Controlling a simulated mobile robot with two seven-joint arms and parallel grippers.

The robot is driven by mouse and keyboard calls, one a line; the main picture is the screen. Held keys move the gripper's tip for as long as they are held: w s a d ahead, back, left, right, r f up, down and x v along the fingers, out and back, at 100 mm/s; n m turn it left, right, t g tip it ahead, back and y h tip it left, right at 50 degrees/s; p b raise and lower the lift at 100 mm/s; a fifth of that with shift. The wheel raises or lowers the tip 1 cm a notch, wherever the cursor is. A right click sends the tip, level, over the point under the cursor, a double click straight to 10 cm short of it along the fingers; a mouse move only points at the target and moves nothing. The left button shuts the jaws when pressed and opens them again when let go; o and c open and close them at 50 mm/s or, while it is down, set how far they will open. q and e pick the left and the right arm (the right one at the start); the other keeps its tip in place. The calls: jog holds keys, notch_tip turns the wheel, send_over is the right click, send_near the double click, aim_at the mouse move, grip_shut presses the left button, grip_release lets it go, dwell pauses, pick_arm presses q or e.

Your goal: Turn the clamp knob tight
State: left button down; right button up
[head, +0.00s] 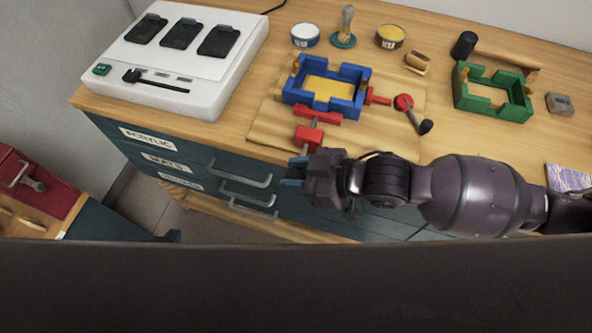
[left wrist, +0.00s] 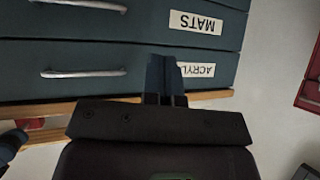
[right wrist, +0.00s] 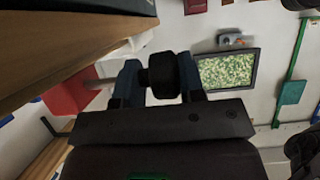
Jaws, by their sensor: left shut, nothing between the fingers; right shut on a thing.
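The blue frame (head: 327,88) with a yellow inside lies on a wooden board on the bench. A red clamp (head: 310,136) sits at its front edge, over the bench edge. My right gripper (head: 296,172) is just in front of this clamp. In the right wrist view its two blue fingers are closed on the black clamp knob (right wrist: 163,75), with a grey rod running to the red clamp block (right wrist: 72,92). The knob is hidden behind the gripper in the head view. My left gripper (left wrist: 165,80) is shut and empty, low in front of the drawers; its tips show at the head view's lower edge (head: 165,237).
A red crank with a black handle (head: 426,126) stands right of the blue frame. A green frame (head: 491,92), a mallet (head: 464,45), tins and a brush stand behind and right. A white machine (head: 178,62) fills the bench's left. Drawer handles (head: 240,176) protrude below.

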jog(key=shift+s+a+f+y+b, duration=0.15)
jog(key=shift+s+y+b, duration=0.15)
jog(key=shift+y, duration=0.2)
jog(key=shift+s+d+f+y+b, duration=0.15)
jog(key=shift+y+b, duration=0.1)
jog(key=shift+y, duration=0.25)
jog(key=shift+a+r+t+y+b, duration=0.1)
jog(key=shift+r+t+y+b, duration=0.1)
jog(key=shift+t+y+b, duration=0.25)
jog(key=o, duration=0.7)
jog(key=shift+s+r, duration=0.1)
jog(key=shift+w, duration=0.2)
jog(key=shift+d, duration=0.3)
jog(key=shift+p+v, duration=0.3)
jog(key=shift+v, duration=4.85)
jog(key=shift+s, duration=0.1)
